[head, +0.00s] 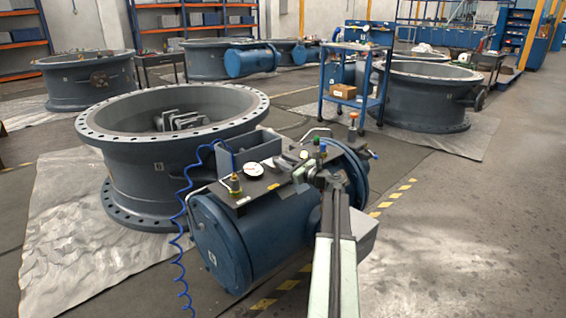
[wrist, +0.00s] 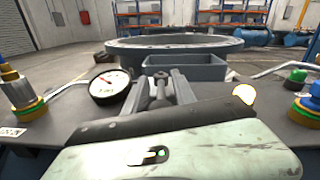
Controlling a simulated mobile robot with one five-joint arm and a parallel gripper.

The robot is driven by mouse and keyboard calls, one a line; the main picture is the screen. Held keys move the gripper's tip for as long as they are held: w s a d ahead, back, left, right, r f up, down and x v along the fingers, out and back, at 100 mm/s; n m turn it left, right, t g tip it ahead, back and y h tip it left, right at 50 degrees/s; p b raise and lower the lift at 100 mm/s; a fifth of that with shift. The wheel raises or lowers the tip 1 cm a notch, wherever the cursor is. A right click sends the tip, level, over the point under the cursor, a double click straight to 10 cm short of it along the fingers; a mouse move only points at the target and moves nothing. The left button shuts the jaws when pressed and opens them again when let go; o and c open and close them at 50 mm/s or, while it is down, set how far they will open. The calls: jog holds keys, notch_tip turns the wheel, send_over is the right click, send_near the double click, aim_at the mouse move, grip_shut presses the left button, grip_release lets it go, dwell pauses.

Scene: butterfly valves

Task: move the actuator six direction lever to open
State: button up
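The blue actuator (head: 235,235) lies in front of a large grey flanged valve (head: 165,125). Its dark top plate carries a white-faced gauge (head: 254,170), which shows left of my gripper in the wrist view (wrist: 108,86). My gripper (wrist: 159,82) is low over this plate, its two dark fingers apart. A small dark upright part (wrist: 160,88) stands between them; I cannot tell whether it is the direction lever or whether the fingers touch it. A pale, yellow-edged knob (wrist: 244,93) is right of the fingers. My arm hides part of the plate in the head view.
Brass-and-green fittings stand at the left (wrist: 24,92) and right (wrist: 309,104) of the plate. A coiled blue hose (head: 181,225) hangs at the actuator's left. A blue cart (head: 352,100) and another valve (head: 425,98) stand behind. The floor at the right is clear.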

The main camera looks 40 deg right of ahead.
jog(key=s, duration=0.7)
jog(key=shift+s, duration=0.35)
